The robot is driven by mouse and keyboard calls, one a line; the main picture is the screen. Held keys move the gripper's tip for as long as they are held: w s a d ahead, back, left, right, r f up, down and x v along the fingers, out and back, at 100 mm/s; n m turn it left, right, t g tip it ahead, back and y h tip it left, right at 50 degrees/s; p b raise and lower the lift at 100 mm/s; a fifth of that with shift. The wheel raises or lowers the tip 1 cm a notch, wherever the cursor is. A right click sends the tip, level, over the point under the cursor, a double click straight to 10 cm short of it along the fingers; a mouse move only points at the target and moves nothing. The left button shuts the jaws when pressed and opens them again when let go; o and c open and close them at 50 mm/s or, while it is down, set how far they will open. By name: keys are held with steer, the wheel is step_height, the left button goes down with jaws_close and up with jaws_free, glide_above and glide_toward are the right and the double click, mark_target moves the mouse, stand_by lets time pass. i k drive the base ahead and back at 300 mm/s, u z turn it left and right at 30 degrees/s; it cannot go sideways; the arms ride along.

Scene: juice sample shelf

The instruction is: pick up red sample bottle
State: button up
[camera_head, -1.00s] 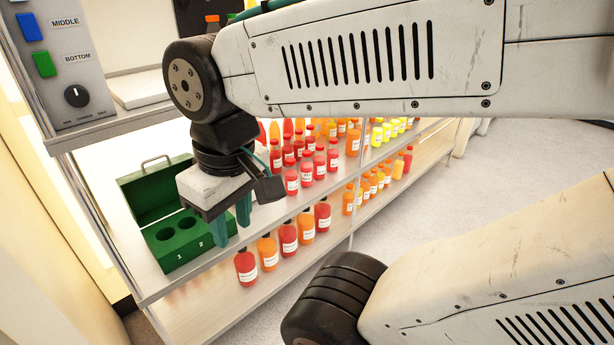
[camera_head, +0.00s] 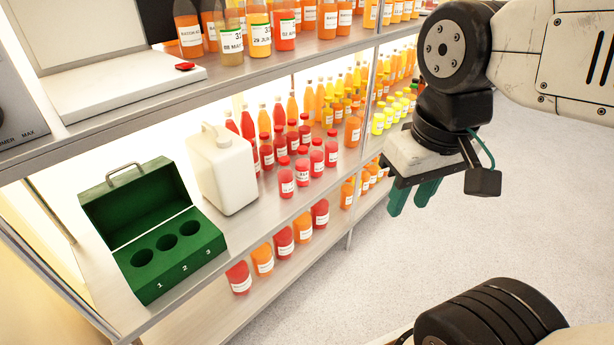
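Several red bottles with white labels stand on the middle shelf, one at its front (camera_head: 286,180). More red bottles stand among orange ones on the bottom shelf, one at the left end (camera_head: 238,280). On the top shelf, a red-orange bottle (camera_head: 285,30) with a dated label stands beside a yellow and a brownish one. I cannot tell which is the sample bottle. My gripper (camera_head: 413,197), with two teal fingers pointing down, is right of the shelves, over the floor in the picture. The fingers look apart, with nothing between them.
A green case (camera_head: 180,265) with three empty round holes, numbered 1 to 3, sits open on the middle shelf. A white jug (camera_head: 224,170) stands beside it. A white flat device (camera_head: 120,95) is on the top shelf. The floor (camera_head: 520,210) at right is clear.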

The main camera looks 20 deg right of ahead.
mark_target(285, 171)
steer(key=z, duration=2.8)
steer(key=k, duration=1.15)
steer(key=u, duration=1.35)
steer(key=i, duration=1)
steer(key=u, duration=0.05)
